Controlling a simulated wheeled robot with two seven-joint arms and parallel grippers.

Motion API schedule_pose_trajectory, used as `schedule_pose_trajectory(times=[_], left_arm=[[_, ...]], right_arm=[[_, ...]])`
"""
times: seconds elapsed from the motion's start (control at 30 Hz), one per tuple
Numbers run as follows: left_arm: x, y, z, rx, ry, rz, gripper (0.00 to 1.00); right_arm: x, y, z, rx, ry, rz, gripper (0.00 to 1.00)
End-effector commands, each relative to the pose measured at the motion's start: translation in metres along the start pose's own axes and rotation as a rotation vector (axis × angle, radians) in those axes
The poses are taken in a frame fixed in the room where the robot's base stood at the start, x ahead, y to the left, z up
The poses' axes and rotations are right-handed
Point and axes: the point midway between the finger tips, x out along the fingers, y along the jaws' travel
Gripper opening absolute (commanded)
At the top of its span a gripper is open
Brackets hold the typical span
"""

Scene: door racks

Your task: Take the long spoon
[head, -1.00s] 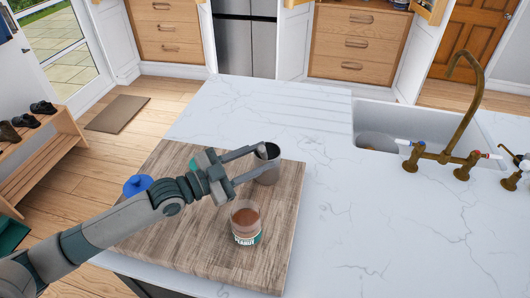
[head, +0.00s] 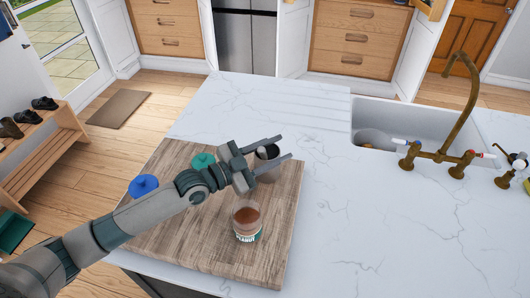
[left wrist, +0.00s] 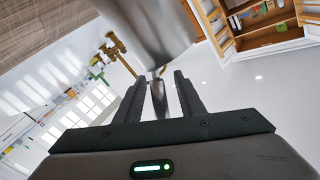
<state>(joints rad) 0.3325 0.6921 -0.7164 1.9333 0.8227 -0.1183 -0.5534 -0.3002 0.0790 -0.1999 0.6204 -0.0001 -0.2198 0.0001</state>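A metal cup (head: 266,170) stands on the wooden board, and its rim and dark inside show beside my left gripper. It also shows in the left wrist view (left wrist: 150,25) as a large shiny cylinder beyond the fingers. My left gripper (head: 285,148) is open, with its two fingers spread over the cup's top. In the left wrist view, a thin metal handle (left wrist: 160,100), which looks like the spoon's, lies between the fingers with gaps on both sides. The rest of the spoon is hard to make out. My right gripper is not in view.
The board (head: 180,240) also holds a glass jar with brown contents (head: 247,221), a blue-topped item (head: 143,186) and a teal one (head: 203,161). A sink (head: 375,125) with a brass tap (head: 465,110) is at the right. The marble counter (head: 370,220) between is clear.

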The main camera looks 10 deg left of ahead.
Motion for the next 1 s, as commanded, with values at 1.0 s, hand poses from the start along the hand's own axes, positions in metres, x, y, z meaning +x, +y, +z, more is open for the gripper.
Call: schedule_pose_trajectory(times=[1.0], left_arm=[[0.0013,-0.0003,-0.0008,0.001,0.001,0.0,0.0]], right_arm=[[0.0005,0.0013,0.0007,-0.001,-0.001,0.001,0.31]])
